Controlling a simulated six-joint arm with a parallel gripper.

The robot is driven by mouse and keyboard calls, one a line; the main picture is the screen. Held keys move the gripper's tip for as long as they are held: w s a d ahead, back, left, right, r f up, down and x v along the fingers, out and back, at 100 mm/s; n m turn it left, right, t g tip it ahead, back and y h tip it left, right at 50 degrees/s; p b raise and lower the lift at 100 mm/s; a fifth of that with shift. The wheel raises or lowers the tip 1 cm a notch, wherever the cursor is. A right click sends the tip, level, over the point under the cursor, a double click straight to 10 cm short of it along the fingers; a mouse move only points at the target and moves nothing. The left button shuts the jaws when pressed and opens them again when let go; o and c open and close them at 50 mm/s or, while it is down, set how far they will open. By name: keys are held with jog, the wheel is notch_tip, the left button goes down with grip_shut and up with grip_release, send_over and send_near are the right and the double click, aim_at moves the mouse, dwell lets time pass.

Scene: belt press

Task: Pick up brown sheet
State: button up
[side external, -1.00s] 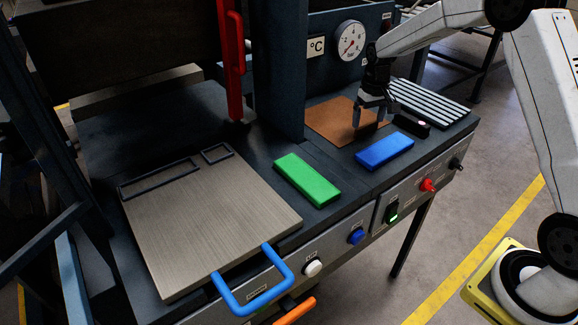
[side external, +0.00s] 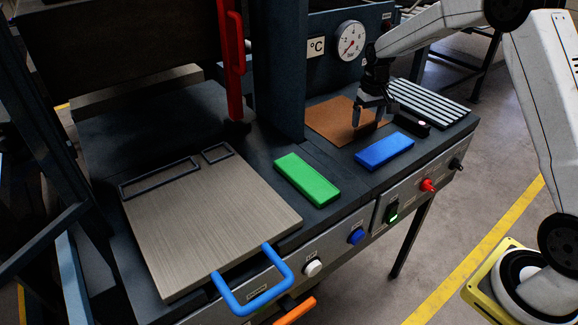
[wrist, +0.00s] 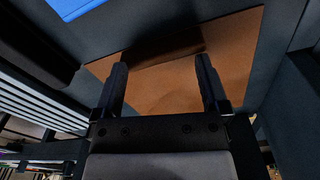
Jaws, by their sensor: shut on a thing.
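The brown sheet (side external: 328,119) lies on the dark bench top in front of the pressure gauge, with its left part flat and clear to see. My gripper (side external: 369,120) points down over the right part of the sheet. In the wrist view, the sheet (wrist: 172,88) spreads below and between the two fingers. My gripper (wrist: 162,60) is shut on the sheet, with its fingers still some way apart. A darker brown band runs across between the fingertips and looks like a raised fold. The exact contact at the fingertips is hard to make out.
A blue block (side external: 385,152) and a small black block (side external: 411,125) lie close in front of my gripper. A ribbed rack (side external: 432,103) is to the right. A green block (side external: 307,180) is left, beside the metal plate (side external: 210,225). A dark upright column (side external: 279,70) stands left of the sheet.

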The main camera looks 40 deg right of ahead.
jog(key=shift+s+d+f, duration=0.1)
jog(key=shift+s+f, duration=0.2)
jog(key=shift+f, duration=0.35)
jog(key=shift+s+f, duration=0.25)
jog(key=shift+f, duration=0.35)
jog(key=shift+r, duration=0.45)
jog(key=shift+c, duration=0.4)
jog(key=shift+r, duration=0.15)
grip_shut()
jog(key=shift+w+r, duration=0.2)
jog(key=shift+r, duration=1.15)
